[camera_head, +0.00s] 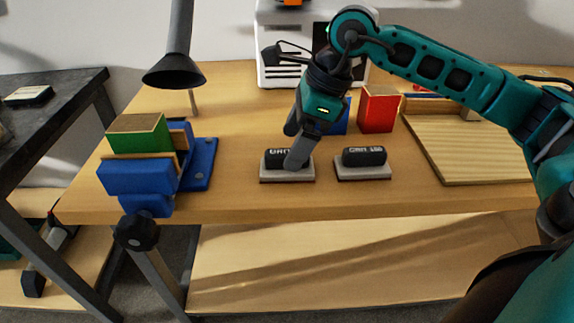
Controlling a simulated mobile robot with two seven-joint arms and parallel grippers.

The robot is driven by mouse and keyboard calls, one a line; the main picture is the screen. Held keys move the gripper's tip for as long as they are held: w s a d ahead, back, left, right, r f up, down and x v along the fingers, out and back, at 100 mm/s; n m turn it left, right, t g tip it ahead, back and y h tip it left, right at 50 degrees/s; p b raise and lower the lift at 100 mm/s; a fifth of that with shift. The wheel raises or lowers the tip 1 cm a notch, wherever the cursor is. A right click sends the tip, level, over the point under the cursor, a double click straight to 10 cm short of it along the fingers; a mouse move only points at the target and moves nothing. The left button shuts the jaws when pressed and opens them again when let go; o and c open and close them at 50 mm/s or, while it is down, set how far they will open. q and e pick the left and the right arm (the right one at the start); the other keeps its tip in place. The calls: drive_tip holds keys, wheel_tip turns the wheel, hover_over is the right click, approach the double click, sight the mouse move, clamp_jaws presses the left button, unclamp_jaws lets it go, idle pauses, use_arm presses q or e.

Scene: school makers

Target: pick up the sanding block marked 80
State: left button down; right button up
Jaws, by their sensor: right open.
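Two sanding blocks with black grips and pale bases lie side by side near the front of the workbench. The left sanding block (271,160) has lettering starting like "GRIT", and its number is hidden behind my finger. The right sanding block (363,158) also has white lettering, perhaps "GRIT 180", too small to read surely. My right gripper (293,146) is open and points down at the left sanding block. One finger overlaps the block's grip in the picture; whether it touches I cannot tell. My left gripper is out of view.
A red box (378,109) and a blue box (340,122) stand behind the blocks. A wooden board (470,150) lies right. A lamp (174,70) hangs at the back left.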

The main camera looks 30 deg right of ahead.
drive_tip(key=b+x, duration=0.1)
drive_tip(key=x, duration=0.3)
drive_tip(key=shift+s+f, duration=0.1)
drive_tip(key=shift+f, duration=0.15)
drive_tip(key=shift+r, duration=0.1)
drive_tip(key=c, duration=1.2)
